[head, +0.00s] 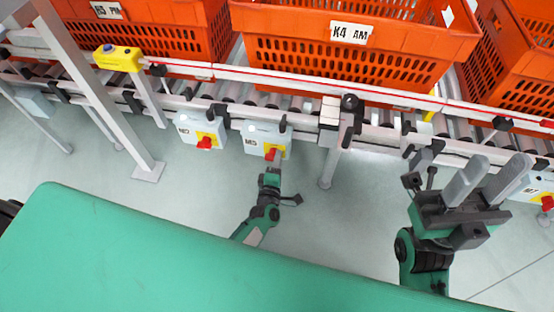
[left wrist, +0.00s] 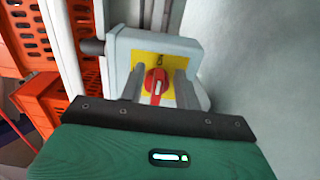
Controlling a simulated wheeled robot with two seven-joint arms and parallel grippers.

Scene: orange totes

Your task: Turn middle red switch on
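The middle red switch (head: 272,154) is a red knob on a yellow plate on a light grey box (head: 258,134) under the conveyor rail. My left gripper (head: 271,168) is right at it. In the left wrist view the red knob (left wrist: 157,81) shows between the two grey fingers (left wrist: 160,88), one on each side, apart from it as far as I can see. The knob's handle looks near upright there, slightly tilted.
Similar switch boxes hang at the left (head: 200,130) and far right (head: 533,188). Orange totes (head: 300,50) stand on the roller conveyor above. A yellow box with a blue button (head: 118,58) sits on the rail. Metal legs (head: 112,100) stand on the floor.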

